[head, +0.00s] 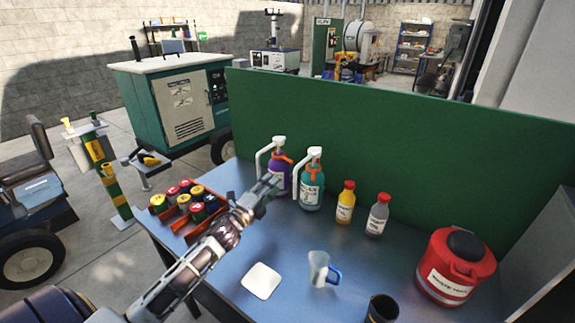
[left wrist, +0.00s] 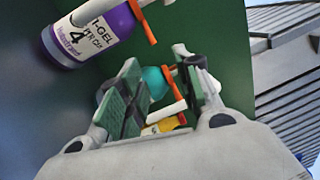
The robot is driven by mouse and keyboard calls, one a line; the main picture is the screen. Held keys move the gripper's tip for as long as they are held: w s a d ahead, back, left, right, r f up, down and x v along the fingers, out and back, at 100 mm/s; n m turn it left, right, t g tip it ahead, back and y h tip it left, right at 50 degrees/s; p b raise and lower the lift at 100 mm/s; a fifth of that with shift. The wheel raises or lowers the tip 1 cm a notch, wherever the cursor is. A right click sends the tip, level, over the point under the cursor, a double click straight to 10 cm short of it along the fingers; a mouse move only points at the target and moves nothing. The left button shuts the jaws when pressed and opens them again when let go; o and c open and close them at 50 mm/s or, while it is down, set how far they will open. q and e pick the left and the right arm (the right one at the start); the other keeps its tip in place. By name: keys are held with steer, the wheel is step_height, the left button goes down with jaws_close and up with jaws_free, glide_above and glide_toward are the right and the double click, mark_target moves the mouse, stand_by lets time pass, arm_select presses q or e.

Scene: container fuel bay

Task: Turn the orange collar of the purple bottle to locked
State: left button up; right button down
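The purple bottle (head: 280,179) stands upright at the back of the blue table, with a white pump and an orange collar (head: 284,157). In the left wrist view the purple bottle (left wrist: 110,35) is at the upper left, label partly readable, with its orange collar (left wrist: 142,22) sticking out as a lever. My left gripper (head: 270,187) is just in front of the purple bottle in the head view; the left wrist view shows its two fingers (left wrist: 163,88) apart with nothing gripped. The collar lies outside the fingers. My right gripper is not in view.
A teal bottle (head: 311,188) with an orange collar stands close right of the purple one. Yellow (head: 345,204) and grey (head: 377,217) bottles, a jug (head: 319,271), a red canister (head: 455,272) and an orange rack (head: 160,211) share the table. A green panel (head: 400,135) stands behind.

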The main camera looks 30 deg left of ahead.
arm_select(q)
steer(key=shift+a+f+n+y, duration=0.2)
steer(key=shift+a+n+y, duration=0.05)
steer(key=shift+n, duration=0.4)
steer(key=shift+a+f+n+y, duration=0.15)
steer(key=shift+a+n+y, duration=0.1)
steer(key=shift+n, duration=0.4)
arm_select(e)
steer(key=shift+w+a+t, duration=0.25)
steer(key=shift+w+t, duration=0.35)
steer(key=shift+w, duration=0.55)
arm_select(q)
steer(key=shift+w+d, duration=0.1)
steer(key=shift+w, duration=0.1)
